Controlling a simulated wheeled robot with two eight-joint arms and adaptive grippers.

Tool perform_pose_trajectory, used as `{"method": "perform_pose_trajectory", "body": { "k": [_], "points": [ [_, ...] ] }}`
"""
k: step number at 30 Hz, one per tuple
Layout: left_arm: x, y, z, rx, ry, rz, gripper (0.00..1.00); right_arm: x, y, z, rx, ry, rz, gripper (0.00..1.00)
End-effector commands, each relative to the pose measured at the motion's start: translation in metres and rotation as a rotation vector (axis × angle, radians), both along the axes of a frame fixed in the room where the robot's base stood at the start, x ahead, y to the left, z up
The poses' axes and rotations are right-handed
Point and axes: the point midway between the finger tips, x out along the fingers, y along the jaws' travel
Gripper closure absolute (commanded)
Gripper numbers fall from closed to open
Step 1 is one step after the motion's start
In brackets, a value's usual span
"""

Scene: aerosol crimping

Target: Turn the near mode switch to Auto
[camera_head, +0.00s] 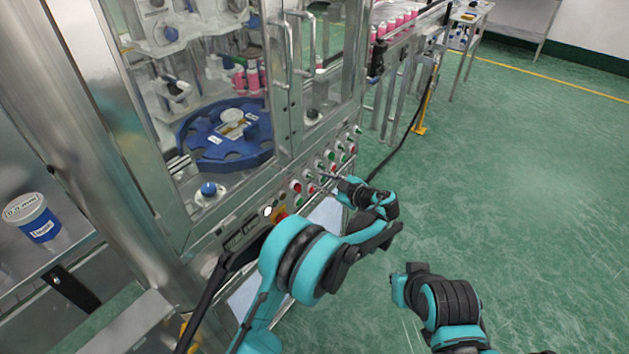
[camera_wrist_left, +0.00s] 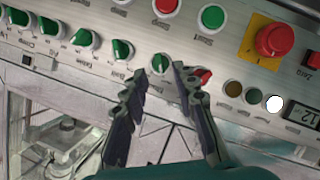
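The control panel (camera_head: 318,172) on the machine front carries a row of turn switches. In the left wrist view, a green switch knob (camera_wrist_left: 160,63) lies between the fingertips of my left gripper (camera_wrist_left: 160,76); its bar stands nearly upright in the picture. The fingers are apart, one on each side, and I cannot tell whether they touch it. A red knob (camera_wrist_left: 204,74) is partly hidden behind the right-hand finger. In the head view the left gripper (camera_head: 328,178) is at the panel. Switch labels are too small to read.
Several green knobs, one of them (camera_wrist_left: 88,40), continue to the left in the wrist view. Red (camera_wrist_left: 165,7) and green (camera_wrist_left: 211,18) buttons and a red emergency stop (camera_wrist_left: 273,39) sit above. A blue turntable (camera_head: 215,155) stands inside the machine. The green floor (camera_head: 520,200) is open.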

Motion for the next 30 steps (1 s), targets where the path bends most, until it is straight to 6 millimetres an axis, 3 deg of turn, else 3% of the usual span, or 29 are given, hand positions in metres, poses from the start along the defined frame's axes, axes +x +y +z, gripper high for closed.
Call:
{"method": "perform_pose_trajectory", "body": {
  "k": [7,17,18,21,30],
  "points": [
    [0.024,0.022,-0.013,0.001,0.001,0.0,0.72,0.0,0.0,-0.013,0.0,0.0,0.0,1.0],
    [0.028,0.026,-0.013,0.0,0.002,-0.002,0.72,0.0,0.0,-0.014,0.0,0.0,0.0,1.0],
    [0.028,0.026,-0.013,0.0,0.002,-0.002,0.74,0.0,0.0,-0.014,0.0,0.0,0.0,1.0],
    [0.028,0.026,-0.013,0.0,0.002,-0.002,1.0,0.0,0.0,-0.014,0.0,0.0,0.0,1.0],
    [0.028,0.026,-0.013,0.002,0.006,-0.001,1.0,0.0,0.0,-0.014,0.0,0.0,0.0,1.0]
  ]
}}
